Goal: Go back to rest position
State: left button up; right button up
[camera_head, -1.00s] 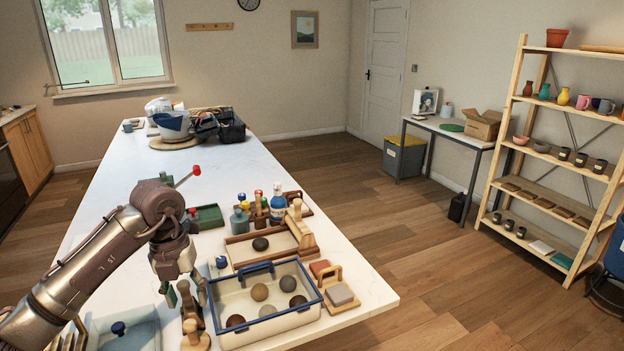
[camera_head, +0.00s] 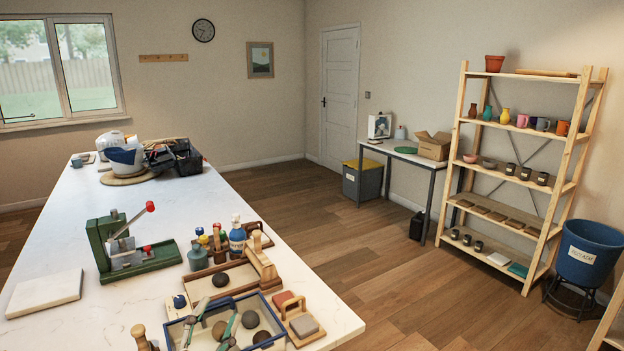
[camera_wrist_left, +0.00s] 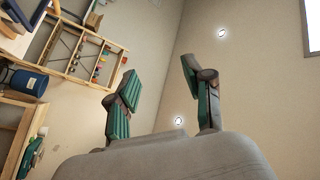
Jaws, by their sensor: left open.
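My left gripper (camera_head: 215,320) shows at the bottom edge of the head view, its two green-padded fingers pointing up in front of the blue-rimmed bin (camera_head: 176,306). In the left wrist view the fingers (camera_wrist_left: 158,82) stand wide apart with only wall between them. The gripper is open and empty. The rest of the left arm is out of the head view. My right gripper is in neither view.
A white worktable (camera_head: 70,230) holds a green lever press (camera_head: 135,250), a pale slab (camera_head: 45,293), several bottles and dark stones (camera_head: 222,279). A wooden shelf (camera_head: 462,150) and a blue bucket (camera_head: 588,250) stand at right. The wooden floor between is clear.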

pick_arm(q)
jog(key=s+a+f+n+g+y, duration=0.2)
jog(key=a+f+n+g+y, duration=0.1)
jog(key=f, duration=0.2)
jog(key=s+a+f+n+g+y, duration=0.2)
jog(key=s+f+n, duration=0.1)
jog(key=f, duration=0.3)
jog(key=s+f+n+g+h, duration=0.1)
jog(key=s+f+g, duration=0.55)
jog(key=s, duration=0.45)
jog(key=s+f+n+g, duration=0.1)
jog(key=s+f+g, duration=0.4)
jog(key=s+f, duration=0.4)
notch_tip(320, 180, down, 23)
jog(key=s+g, duration=0.2)
jog(key=s+a+f, duration=0.2)
jog(key=s+f, duration=1.5)
jog(key=f, duration=0.1)
jog(key=shift+s+f+g, duration=0.2)
jog(key=shift+s+g, duration=0.05)
jog(key=shift+g, duration=0.2)
jog(key=shift+a, duration=0.1)
